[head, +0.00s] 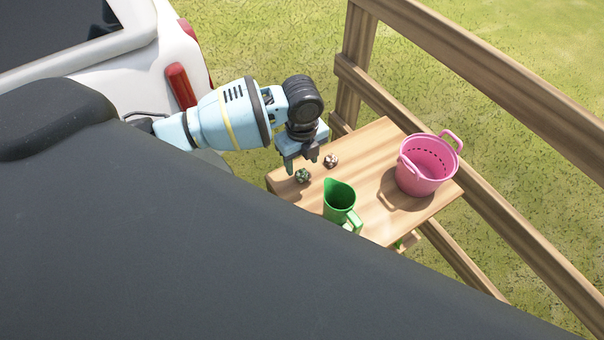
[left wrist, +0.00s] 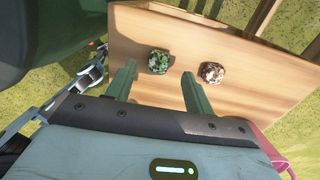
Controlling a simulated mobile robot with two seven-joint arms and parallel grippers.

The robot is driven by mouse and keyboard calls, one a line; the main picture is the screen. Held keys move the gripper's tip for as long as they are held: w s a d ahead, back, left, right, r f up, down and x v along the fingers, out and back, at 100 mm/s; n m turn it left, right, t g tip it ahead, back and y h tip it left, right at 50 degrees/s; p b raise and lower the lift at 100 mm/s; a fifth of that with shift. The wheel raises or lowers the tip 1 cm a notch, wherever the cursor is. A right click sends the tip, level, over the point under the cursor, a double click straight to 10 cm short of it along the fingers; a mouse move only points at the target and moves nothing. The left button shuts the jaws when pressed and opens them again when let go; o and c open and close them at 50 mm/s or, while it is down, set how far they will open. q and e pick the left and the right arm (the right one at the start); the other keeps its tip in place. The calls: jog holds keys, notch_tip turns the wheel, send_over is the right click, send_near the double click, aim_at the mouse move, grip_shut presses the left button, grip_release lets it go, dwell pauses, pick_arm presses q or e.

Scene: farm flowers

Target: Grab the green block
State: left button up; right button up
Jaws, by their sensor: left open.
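The green block (head: 303,175) is a small mottled green lump on the wooden table, near its left edge in the head view. It also shows in the left wrist view (left wrist: 159,62), between and beyond my fingertips. My left gripper (head: 302,168) is open and empty, pointing down just above and beside the green block. In the left wrist view its two fingers (left wrist: 158,85) are spread apart, with the block ahead of the gap. A mottled brown and white block (head: 331,160) lies to the right of the green one, also in the left wrist view (left wrist: 212,73). My right gripper is out of view.
A green pitcher (head: 340,202) stands on the table (head: 368,158) near the blocks. A pink basket (head: 425,170) with handles stands at the right end. A wooden fence (head: 470,75) runs behind the table. A white vehicle (head: 150,75) is at upper left.

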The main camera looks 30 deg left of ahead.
aim_at(301, 171)
pick_arm(q)
notch_tip(301, 171, down, 4)
jog(key=shift+r, duration=0.25)
jog(key=c, duration=1)
jog(key=shift+c, duration=0.2)
jog(key=shift+r, duration=0.1)
jog(key=shift+r, duration=0.4)
jog(key=r, duration=0.2)
jog(key=shift+s+r, duration=0.35)
jog(key=shift+s, duration=0.05)
jog(key=s+r, duration=0.1)
jog(key=s, duration=1.4)
jog(key=shift+s+r+p, duration=0.15)
jog(key=shift+p, duration=0.3)
